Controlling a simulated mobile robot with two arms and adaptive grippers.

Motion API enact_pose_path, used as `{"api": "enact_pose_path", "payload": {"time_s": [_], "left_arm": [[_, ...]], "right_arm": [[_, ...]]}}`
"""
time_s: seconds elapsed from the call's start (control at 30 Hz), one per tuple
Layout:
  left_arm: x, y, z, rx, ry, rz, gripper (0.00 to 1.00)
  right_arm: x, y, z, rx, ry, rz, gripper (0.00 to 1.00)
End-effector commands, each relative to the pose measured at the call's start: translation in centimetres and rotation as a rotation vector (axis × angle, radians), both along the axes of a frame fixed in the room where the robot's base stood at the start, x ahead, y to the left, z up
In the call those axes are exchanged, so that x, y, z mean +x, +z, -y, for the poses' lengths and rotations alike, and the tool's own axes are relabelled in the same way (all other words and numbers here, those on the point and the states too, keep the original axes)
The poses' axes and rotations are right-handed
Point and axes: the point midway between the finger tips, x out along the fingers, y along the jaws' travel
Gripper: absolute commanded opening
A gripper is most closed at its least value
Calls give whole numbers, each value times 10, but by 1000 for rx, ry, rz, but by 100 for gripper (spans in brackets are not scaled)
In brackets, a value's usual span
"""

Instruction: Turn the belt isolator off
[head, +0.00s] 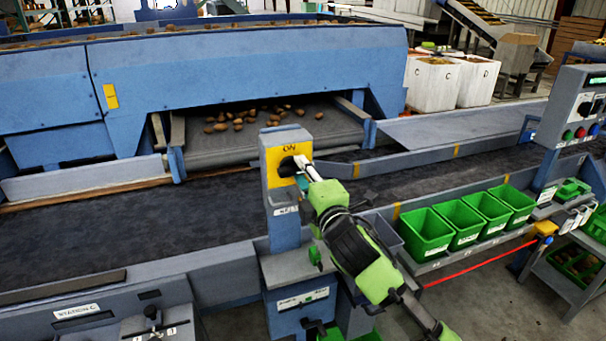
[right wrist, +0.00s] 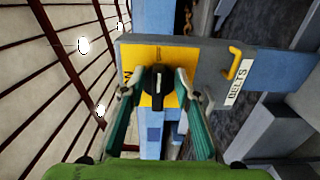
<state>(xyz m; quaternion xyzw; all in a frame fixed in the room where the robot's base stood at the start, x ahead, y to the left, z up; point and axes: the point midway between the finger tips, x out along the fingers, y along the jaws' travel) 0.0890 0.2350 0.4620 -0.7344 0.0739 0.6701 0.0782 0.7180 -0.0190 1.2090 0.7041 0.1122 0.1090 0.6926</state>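The belt isolator (head: 272,153) is a grey box on a blue post, with a yellow plate marked ON at its top. In the right wrist view its black knob (right wrist: 157,88) stands upright in the picture, a pale mark at its upper end. The ON lettering lies to the left, partly covered by a finger, so the knob points across from ON. A BELTS label (right wrist: 235,82) is on the box. My right gripper (head: 293,167) is at the plate. Its green fingers (right wrist: 158,90) are spread either side of the knob with gaps visible. My left gripper is out of view.
A dark conveyor belt (head: 120,225) runs behind the post. Several green bins (head: 427,238) stand to the right. A control panel (head: 578,105) with buttons is at far right. A yellow hook (right wrist: 236,64) sits on the isolator box. A red bar (head: 475,266) runs below the bins.

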Motion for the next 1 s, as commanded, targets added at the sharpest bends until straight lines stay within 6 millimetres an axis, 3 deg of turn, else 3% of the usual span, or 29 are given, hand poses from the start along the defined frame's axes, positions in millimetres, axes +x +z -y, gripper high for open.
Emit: {"api": "enact_pose_path", "payload": {"time_s": [0.23, 0.7, 1.0], "left_arm": [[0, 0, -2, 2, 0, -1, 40], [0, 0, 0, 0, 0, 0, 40], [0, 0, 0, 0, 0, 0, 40]], "right_arm": [[-13, 0, 4, -1, 1, 1, 29], [-92, -1, 30, -1, 0, -1, 29], [-114, -1, 37, 1, -1, -1, 29]]}}
